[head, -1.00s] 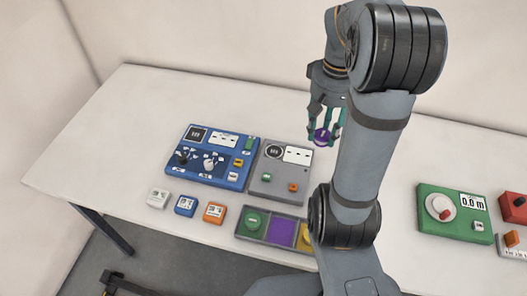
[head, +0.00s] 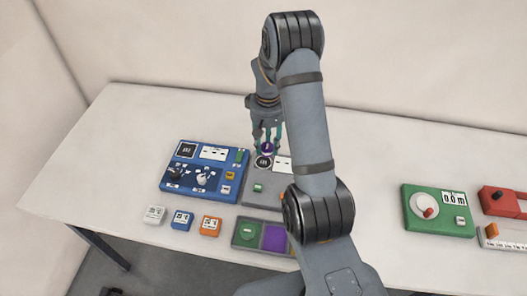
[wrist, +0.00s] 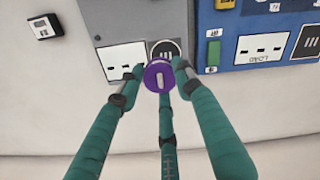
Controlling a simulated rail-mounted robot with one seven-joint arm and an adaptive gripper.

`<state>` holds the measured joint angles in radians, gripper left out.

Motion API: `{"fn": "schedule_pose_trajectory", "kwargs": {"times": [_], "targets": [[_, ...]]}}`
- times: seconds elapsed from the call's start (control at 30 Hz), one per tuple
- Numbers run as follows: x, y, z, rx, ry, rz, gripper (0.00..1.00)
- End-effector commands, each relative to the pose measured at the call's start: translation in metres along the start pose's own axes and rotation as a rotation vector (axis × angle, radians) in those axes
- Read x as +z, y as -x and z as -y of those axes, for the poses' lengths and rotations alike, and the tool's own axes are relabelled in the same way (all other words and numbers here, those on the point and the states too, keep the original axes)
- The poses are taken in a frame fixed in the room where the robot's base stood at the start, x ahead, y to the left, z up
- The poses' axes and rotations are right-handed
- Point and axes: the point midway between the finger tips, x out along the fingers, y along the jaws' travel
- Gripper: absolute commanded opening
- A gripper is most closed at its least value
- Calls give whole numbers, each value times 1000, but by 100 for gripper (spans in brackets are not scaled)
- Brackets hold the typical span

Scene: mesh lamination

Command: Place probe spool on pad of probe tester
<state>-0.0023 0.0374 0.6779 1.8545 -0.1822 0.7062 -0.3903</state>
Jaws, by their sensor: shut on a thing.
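My gripper (head: 267,146) is shut on the purple probe spool (wrist: 158,77), its teal fingers around the spool's sides. The spool also shows in the head view (head: 267,149), held over the back part of a grey unit (head: 257,187), which appears to be the probe tester. The unit's dark round pad with light bars (wrist: 168,47) lies just beside the spool in the wrist view, partly covered by it. It also shows in the head view (head: 263,162). The spool appears apart from the pad, but its exact height is hard to tell.
A blue unit (head: 191,196) with knobs adjoins the grey unit's left. A green device (head: 438,211) stands right. The table behind is clear.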

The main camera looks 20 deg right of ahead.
Motion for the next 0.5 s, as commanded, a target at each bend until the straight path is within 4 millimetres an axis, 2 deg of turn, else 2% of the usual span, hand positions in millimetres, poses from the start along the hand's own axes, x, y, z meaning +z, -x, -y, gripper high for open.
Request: {"fn": "schedule_pose_trajectory", "kwargs": {"times": [0.13, 0.5], "targets": [[-2, -6, 12, -1, -1, 1, 8], [-1, -46, 13, -1, -1, 2, 8]]}}
